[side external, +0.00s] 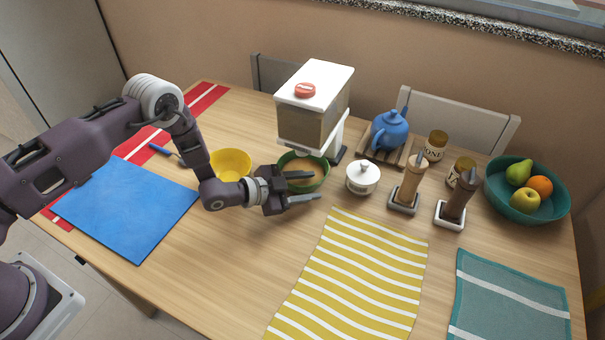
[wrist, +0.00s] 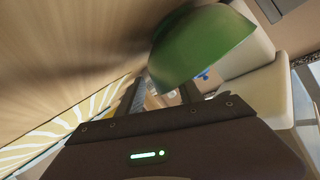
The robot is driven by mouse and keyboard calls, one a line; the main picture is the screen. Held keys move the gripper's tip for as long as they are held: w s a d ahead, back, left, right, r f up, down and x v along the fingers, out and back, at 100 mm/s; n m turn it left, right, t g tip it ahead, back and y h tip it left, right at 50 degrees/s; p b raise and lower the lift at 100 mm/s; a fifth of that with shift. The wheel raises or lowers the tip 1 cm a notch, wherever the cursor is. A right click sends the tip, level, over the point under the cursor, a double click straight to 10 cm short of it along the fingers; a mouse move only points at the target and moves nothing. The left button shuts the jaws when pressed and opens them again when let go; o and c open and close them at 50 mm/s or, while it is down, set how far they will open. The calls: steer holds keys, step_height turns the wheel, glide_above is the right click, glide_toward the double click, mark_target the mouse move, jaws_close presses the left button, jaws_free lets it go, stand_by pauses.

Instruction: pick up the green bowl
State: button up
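The green bowl (side external: 319,182) stands on the wooden table under the dispenser's spout, with something tan inside. In the wrist view the bowl (wrist: 203,45) looms large at the top, close to the fingers. My gripper (side external: 315,187) is low over the table at the bowl's near side. Its two fingers are apart with nothing visible held between them. The upper finger overlaps the bowl's front in the side view; I cannot tell if it touches the bowl or reaches inside it. In the wrist view my gripper (wrist: 160,90) points toward the bowl.
A yellow bowl (side external: 231,161) stands left, behind my wrist. The dispenser (side external: 311,115) rises behind the green bowl. A white lidded pot (side external: 362,179) and two grinders stand right. A teal fruit bowl (side external: 500,192) is far right. Bare table lies in front, beside the striped yellow cloth (side external: 360,270).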

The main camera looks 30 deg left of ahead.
jaws_close()
stand_by(1.2)
